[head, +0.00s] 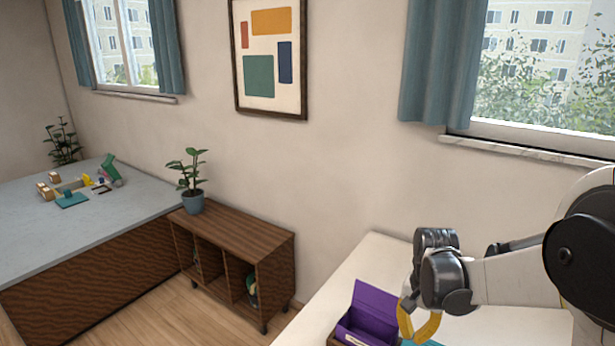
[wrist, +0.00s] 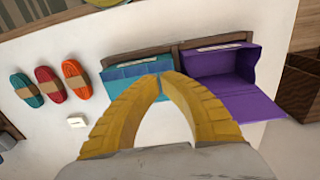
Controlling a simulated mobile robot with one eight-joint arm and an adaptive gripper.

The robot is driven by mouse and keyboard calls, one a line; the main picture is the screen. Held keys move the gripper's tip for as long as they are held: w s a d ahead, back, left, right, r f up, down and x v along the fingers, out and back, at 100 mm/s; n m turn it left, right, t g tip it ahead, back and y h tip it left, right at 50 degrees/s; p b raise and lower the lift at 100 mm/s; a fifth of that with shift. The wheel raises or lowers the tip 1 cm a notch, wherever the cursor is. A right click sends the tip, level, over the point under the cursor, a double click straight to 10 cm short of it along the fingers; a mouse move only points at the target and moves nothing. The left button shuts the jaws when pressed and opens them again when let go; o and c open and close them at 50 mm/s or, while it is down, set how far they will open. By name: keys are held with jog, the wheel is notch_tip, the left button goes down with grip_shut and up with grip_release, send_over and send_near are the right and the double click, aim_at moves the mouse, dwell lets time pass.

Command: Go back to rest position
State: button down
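My gripper (wrist: 161,78) has two curved yellow fingers whose tips come together in the wrist view. No object shows between them, only the white table top. In the head view my gripper (head: 415,335) points down over the table, beside a purple open box (head: 370,322). In the wrist view the fingertips overlap the front of a teal open box (wrist: 128,74). The purple box (wrist: 225,68) is right of it. On the left lie a teal cord bundle (wrist: 28,91), a red cord bundle (wrist: 48,83) and an orange cord bundle (wrist: 75,78), each with a tan band.
A small white square (wrist: 77,122) lies on the white table (head: 345,275). A wooden shelf (head: 235,245) with a potted plant (head: 192,195) stands left of the table. Farther left, a grey-topped counter (head: 75,235) holds small blocks. The wall and window are behind the table.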

jog(key=shift+r, duration=0.6)
jog(key=s+a+r+n+t+b, duration=0.1)
jog(key=s+a+r+n+t, duration=0.1)
jog(key=s+r, duration=0.3)
jog(key=s+a+r+n+t+b, duration=0.1)
jog(key=s+a+r+n+t, duration=0.2)
jog(key=s, duration=0.8)
jog(key=shift+a+r+n+t, duration=0.25)
jog(key=shift+r+n+t, duration=0.65)
jog(key=shift+r+t, duration=0.25)
jog(key=shift+s, duration=0.1)
